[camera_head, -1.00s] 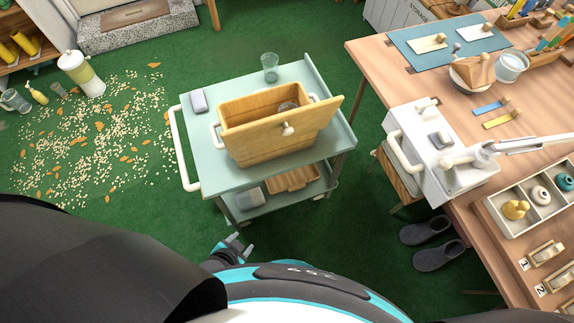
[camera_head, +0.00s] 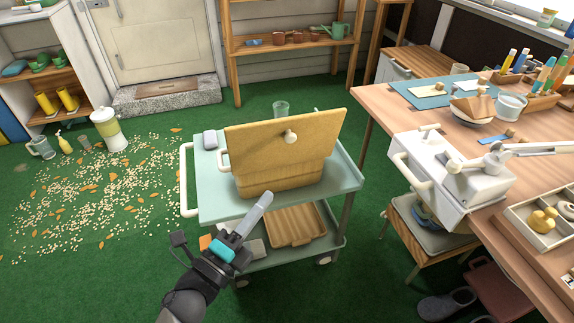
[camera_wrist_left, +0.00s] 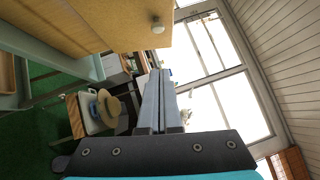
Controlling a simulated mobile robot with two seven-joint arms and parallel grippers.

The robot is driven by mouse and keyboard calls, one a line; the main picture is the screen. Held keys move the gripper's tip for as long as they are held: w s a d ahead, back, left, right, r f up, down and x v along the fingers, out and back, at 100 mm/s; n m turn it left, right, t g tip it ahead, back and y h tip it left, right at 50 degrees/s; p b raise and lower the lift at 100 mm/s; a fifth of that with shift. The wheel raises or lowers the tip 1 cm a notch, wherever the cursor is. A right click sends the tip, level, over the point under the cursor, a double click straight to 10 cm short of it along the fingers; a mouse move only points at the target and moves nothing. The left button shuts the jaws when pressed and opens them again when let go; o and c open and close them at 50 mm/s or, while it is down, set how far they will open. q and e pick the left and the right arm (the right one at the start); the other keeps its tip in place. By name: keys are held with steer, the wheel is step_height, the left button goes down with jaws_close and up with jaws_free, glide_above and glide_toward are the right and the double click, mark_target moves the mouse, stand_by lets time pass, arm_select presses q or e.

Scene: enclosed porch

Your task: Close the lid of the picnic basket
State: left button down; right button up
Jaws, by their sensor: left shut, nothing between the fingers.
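The picnic basket (camera_head: 285,178) is light wood and stands on a pale green cart (camera_head: 215,205). Its lid (camera_head: 285,150) stands raised on the near side, its face with a round pale knob (camera_head: 291,137) toward me. The lid hides the basket's inside. My left gripper (camera_head: 265,200) is shut and empty, in front of the basket and low, pointing up and right. In the left wrist view the shut fingers (camera_wrist_left: 160,75) show apart from a tan wooden panel with the knob (camera_wrist_left: 158,28) at the upper left. My right gripper is out of view.
A workbench (camera_head: 400,100) with a white machine (camera_head: 450,170) bounds the right. Green floor is open at the front left.

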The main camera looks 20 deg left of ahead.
arm_select(q)
steer(key=w+r, duration=0.2)
steer(key=w, duration=1)
steer(key=shift+w+d+r, duration=0.25)
steer(key=shift+w, duration=0.05)
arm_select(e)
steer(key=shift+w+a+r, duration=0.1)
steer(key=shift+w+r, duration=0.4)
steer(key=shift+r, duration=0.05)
